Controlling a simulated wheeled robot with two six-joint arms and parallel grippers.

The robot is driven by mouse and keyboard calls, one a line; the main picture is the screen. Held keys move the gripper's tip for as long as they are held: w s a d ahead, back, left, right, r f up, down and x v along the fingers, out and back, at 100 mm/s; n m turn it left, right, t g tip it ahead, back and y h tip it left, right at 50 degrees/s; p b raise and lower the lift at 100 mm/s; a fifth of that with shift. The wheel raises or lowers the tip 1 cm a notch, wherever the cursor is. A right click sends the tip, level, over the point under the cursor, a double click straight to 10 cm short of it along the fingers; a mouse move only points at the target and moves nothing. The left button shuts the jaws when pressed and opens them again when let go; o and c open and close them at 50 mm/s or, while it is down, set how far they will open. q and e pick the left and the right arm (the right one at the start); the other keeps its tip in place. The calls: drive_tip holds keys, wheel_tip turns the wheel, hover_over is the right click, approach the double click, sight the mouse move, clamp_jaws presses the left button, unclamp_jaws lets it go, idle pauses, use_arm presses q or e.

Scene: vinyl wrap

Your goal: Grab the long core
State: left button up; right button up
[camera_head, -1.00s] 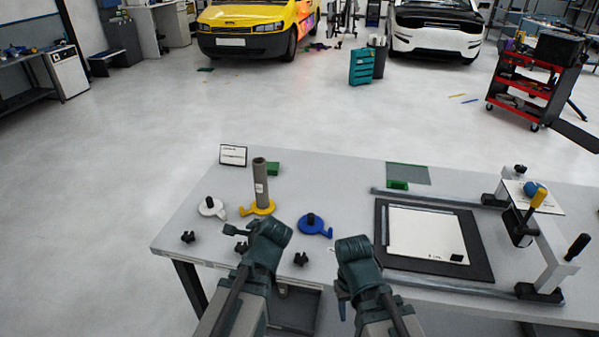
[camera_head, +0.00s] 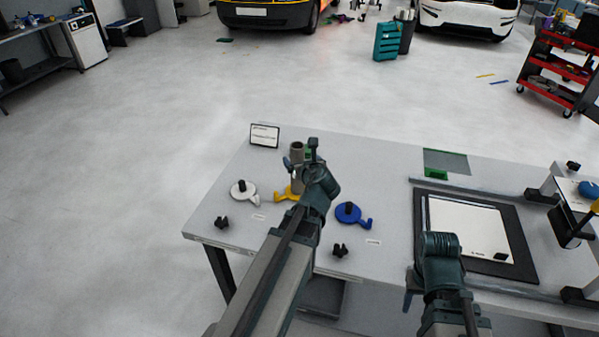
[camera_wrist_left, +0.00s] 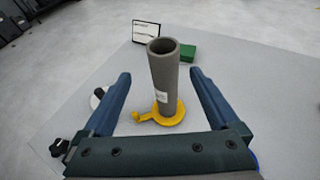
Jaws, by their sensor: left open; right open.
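The long core is a grey hollow tube (camera_wrist_left: 163,78) with a white label. It stands upright on a yellow base with a side tab (camera_wrist_left: 165,113) in the left wrist view. In the head view the core (camera_head: 297,150) is partly hidden behind my left gripper (camera_head: 302,162). In the left wrist view my left gripper (camera_wrist_left: 160,95) is open, with one finger on each side of the core and visible gaps to both.
A white holder (camera_head: 243,193) and a blue holder (camera_head: 349,214) stand on either side of the yellow one. Black knobs (camera_head: 340,251) lie near the front edge. A small sign (camera_head: 265,135) stands behind. A framed board (camera_head: 470,228) and clamp fixture fill the right.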

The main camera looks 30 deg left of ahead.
sight(297, 155)
use_arm(q)
drive_tip(key=b+x, duration=0.1)
drive_tip(key=x, duration=0.4)
drive_tip(key=b+x, duration=0.1)
drive_tip(key=x, duration=0.1)
drive_tip(key=b+x, duration=0.1)
drive_tip(key=x, duration=0.2)
drive_tip(key=shift+w+d+f+b, duration=0.2)
drive_tip(key=shift+w+f+b, duration=0.05)
drive_tip(key=shift+b, duration=0.1)
clamp_jaws()
